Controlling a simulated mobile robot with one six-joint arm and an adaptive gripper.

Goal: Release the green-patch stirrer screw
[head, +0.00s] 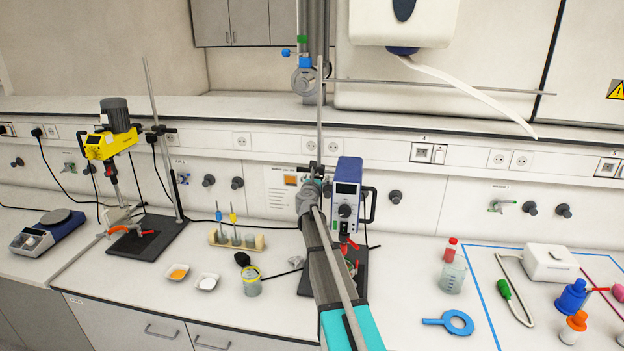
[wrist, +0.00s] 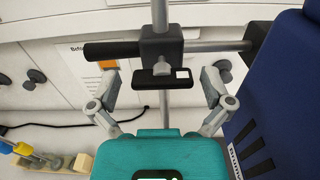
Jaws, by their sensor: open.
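The blue stirrer (head: 346,190) hangs on a stand rod at mid-bench; its blue side (wrist: 285,85) fills the right of the wrist view. A dark clamp (wrist: 160,45) joins its horizontal bar to the vertical rod. A black screw handle (wrist: 165,78) with a small white patch faces me below the clamp. I see no green patch on it. My gripper (wrist: 160,88) is open, one finger on each side of the handle, apart from it and empty. In the head view my gripper (head: 314,180) is beside the blue stirrer, its fingertips partly hidden. A yellow stirrer (head: 98,146) stands at left.
A beaker (head: 251,282) and white dishes (head: 177,272) stand left of my arm. A tube rack (head: 237,240) is behind them. The blue stirrer body leaves little room on my right.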

